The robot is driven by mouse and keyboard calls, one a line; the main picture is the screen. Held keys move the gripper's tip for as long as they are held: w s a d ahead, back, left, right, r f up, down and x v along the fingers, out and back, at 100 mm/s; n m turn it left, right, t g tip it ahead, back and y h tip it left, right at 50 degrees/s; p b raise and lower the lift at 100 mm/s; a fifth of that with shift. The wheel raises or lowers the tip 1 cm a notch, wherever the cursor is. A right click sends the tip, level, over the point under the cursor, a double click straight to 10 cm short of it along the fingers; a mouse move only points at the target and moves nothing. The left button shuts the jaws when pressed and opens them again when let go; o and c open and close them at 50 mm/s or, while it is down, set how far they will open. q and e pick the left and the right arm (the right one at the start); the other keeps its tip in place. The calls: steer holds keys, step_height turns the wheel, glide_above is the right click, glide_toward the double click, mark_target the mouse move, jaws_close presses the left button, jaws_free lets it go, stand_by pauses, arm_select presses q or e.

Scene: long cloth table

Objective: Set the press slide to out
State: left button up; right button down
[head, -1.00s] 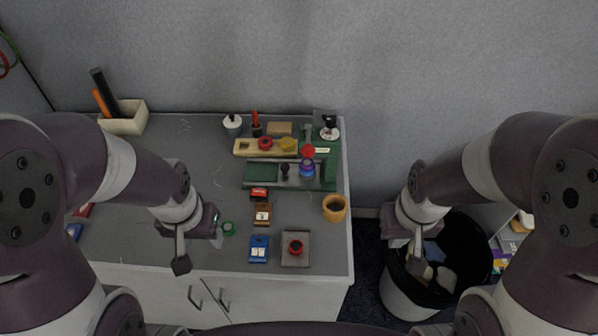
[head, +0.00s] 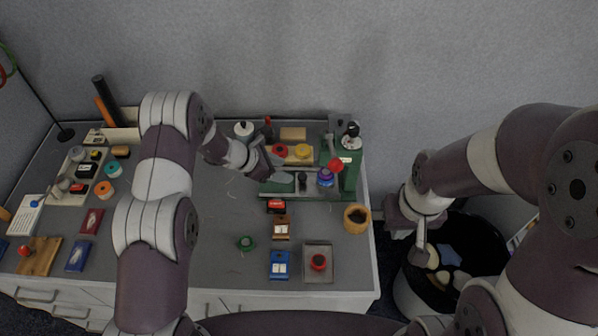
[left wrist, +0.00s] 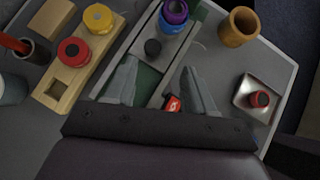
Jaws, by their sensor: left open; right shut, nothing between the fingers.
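The green press (head: 350,178) stands at the right end of the table, with a red part at its top. Its grey slide track (left wrist: 178,55) runs left from the press over a green bed. A black knob (head: 302,178) stands on the track, and a purple and blue round piece (head: 325,177) sits to its right, nearer the press. My left gripper (head: 275,172) is open at the left end of the track. In the left wrist view its fingers straddle the track, with the black knob (left wrist: 152,47) just beyond the tips, not held. My right gripper (head: 421,238) is shut and empty over the bin.
A wooden block (left wrist: 75,65) with a red and a yellow round piece lies behind the track. A wooden cup (head: 356,218), stamps (head: 280,264) and a grey tray (head: 318,248) stand in front. A black bin (head: 455,255) stands right of the table.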

mark_target(302, 175)
arm_select(q)
steer(key=x, duration=0.2)
steer(key=p+x, duration=0.1)
steer(key=x, duration=0.2)
steer(key=w+a+x, duration=0.1)
steer(key=x, duration=0.2)
steer(key=shift+w+f, duration=0.15)
steer(key=shift+f, duration=0.2)
steer(key=shift+d+f, duration=0.15)
steer(key=shift+d, duration=0.45)
steer(key=shift+a+f, duration=0.1)
steer(key=shift+f, duration=0.15)
steer(key=c, duration=1)
jaws_close()
arm_select(e)
steer(key=shift+w+a+r, duration=0.3)
steer(key=shift+w+r, duration=0.45)
